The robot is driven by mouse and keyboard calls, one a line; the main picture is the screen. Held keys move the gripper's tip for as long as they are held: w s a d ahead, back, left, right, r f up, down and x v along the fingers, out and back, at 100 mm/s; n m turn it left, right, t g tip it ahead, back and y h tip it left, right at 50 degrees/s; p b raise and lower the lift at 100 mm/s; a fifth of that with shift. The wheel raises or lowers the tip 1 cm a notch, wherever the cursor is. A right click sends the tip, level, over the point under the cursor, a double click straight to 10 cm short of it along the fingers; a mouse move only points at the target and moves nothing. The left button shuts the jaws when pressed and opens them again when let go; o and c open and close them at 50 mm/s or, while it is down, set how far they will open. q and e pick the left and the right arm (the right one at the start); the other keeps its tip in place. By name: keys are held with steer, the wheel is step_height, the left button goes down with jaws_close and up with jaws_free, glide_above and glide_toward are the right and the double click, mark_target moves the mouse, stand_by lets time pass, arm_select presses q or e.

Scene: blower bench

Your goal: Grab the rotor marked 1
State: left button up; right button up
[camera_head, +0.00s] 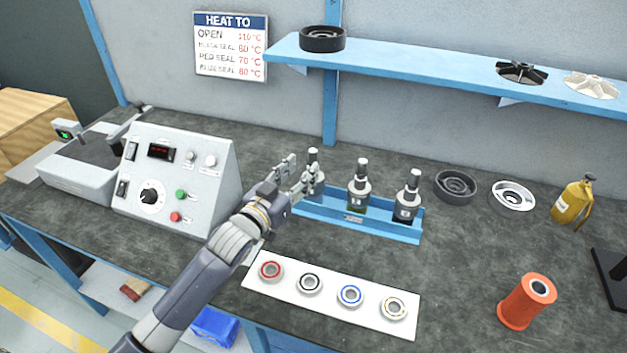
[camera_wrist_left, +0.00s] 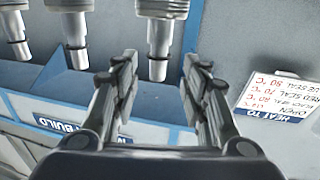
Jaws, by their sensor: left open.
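The middle rotor (camera_head: 359,188) and right rotor (camera_head: 408,194) carry small labels too small to read surely. My left gripper is open and empty, close beside the leftmost rotor. In the upside-down left wrist view, that rotor (camera_wrist_left: 160,38) shows beyond and between the open fingers (camera_wrist_left: 160,75); contact cannot be told. My right gripper is out of view.
A white strip (camera_head: 256,288) with several coloured bearing rings lies in front of the rack. A control box (camera_head: 180,180) stands left. Dark and silver rings, a yellow bottle (camera_head: 572,200) and an orange spool (camera_head: 527,300) stand right. A blue shelf (camera_head: 420,72) hangs behind.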

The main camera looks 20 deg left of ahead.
mark_target(311, 160)
arm_select(q)
steer(key=shift+p+x, duration=0.45)
steer(key=shift+x, duration=2.7)
steer(key=shift+d+f, duration=0.1)
jaws_close()
steer(key=shift+r, duration=0.3)
